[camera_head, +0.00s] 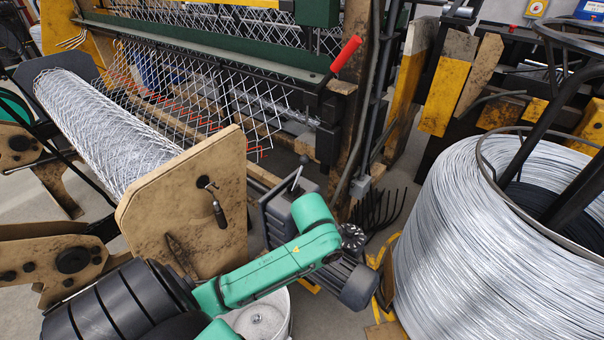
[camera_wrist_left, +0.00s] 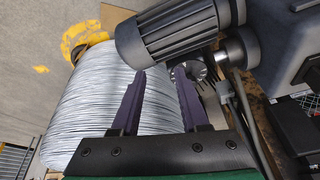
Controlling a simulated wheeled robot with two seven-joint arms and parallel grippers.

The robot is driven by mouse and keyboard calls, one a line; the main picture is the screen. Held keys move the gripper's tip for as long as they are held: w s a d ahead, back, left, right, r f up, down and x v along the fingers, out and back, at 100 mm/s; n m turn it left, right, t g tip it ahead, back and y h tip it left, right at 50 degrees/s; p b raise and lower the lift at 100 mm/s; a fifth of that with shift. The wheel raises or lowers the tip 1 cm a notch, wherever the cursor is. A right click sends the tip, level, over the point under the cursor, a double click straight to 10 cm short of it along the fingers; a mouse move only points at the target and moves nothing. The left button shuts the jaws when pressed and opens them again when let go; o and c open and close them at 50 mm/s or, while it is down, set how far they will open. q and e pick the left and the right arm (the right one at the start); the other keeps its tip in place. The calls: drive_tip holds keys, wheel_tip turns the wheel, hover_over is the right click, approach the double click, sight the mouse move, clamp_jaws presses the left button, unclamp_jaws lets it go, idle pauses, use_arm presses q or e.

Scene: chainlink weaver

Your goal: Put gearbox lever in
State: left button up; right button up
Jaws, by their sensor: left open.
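The dark grey gearbox (camera_head: 283,216) stands on the floor right of the mesh roll. Its short lever (camera_head: 298,175) rises tilted from the top. My green left arm crosses in front of the gearbox and hides part of it; the left gripper's fingers cannot be made out in the head view. In the left wrist view my left gripper (camera_wrist_left: 160,71) has its two purple fingers apart with nothing gripped. The gearbox housing (camera_wrist_left: 290,50) shows at upper right there, with the finned motor (camera_wrist_left: 168,38) beyond the fingers. The lever is not visible in that view. My right gripper is not in view.
A large wire coil (camera_head: 470,240) fills the right side. A wooden side plate (camera_head: 190,200) with the mesh roll (camera_head: 100,130) stands at left. A red handle (camera_head: 346,54) sticks out of the loom above. Black tines (camera_head: 380,212) stand behind the motor. A white bucket (camera_head: 262,318) is below my arm.

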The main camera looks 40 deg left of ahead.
use_arm(q)
drive_tip(key=w+a+r+n+y, duration=0.1)
drive_tip(key=w+a+r+y, duration=0.1)
drive_tip(key=w+a+r, duration=0.55)
drive_tip(key=n, duration=0.5)
approach(301, 170)
drive_tip(key=shift+m+y, duration=0.3)
drive_tip(key=shift+y, duration=0.1)
drive_tip(key=x, duration=1.3)
drive_tip(key=shift+w+d, duration=0.1)
drive_tip(key=shift+w, duration=0.2)
clamp_jaws()
drive_tip(key=shift+s+r, duration=0.1)
